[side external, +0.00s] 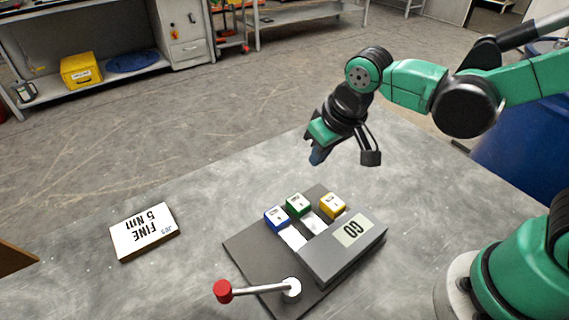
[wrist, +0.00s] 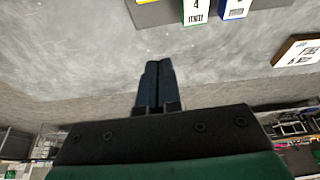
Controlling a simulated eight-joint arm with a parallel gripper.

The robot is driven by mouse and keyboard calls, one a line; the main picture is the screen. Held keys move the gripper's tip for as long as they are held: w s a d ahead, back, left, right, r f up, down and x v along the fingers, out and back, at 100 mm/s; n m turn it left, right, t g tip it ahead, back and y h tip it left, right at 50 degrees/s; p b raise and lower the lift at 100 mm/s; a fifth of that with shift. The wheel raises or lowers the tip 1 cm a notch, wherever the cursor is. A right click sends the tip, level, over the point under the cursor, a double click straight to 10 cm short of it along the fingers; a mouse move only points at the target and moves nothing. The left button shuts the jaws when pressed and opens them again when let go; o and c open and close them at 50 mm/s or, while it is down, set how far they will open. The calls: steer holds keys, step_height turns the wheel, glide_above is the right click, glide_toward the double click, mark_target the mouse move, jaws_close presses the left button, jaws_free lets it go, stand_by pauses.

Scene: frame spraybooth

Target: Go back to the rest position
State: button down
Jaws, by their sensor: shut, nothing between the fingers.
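My gripper (side external: 316,157) hangs in the air above the back part of the grey table, behind the button panel (side external: 252,243). In the wrist view the gripper's dark fingers (wrist: 156,84) are together with nothing between them. The panel carries a blue button block (side external: 277,217), a green one (side external: 298,204) and a yellow one (side external: 332,205). The gripper is apart from all of these.
A white sign block (side external: 144,231) with black lettering lies on the table (side external: 200,205) to the left. A blue drum (side external: 515,150) stands at the right behind my arm. A workbench with a yellow bin (side external: 81,71) is across the floor. The table between sign and panel is clear.

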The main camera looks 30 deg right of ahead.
mark_target(333, 202)
steer(key=s+d+r+t, duration=0.3)
steer(key=s+d+r, duration=0.1)
steer(key=d, duration=0.3)
steer(key=shift+r+m, duration=0.4)
stand_by(0.5)
steer(key=c, duration=0.8)
jaws_free()
steer(key=shift+w+a+f, duration=0.1)
steer(key=shift+a, duration=0.1)
steer(key=shift+c, duration=0.2)
steer(key=shift+o, duration=0.4)
steer(key=a+f+g, duration=0.5)
steer(key=a+g, duration=0.1)
steer(key=shift+f+n+g, duration=0.3)
steer(key=shift+f+n, duration=0.1)
steer(key=shift+a+f, duration=0.2)
steer(key=shift+f, duration=2.7)
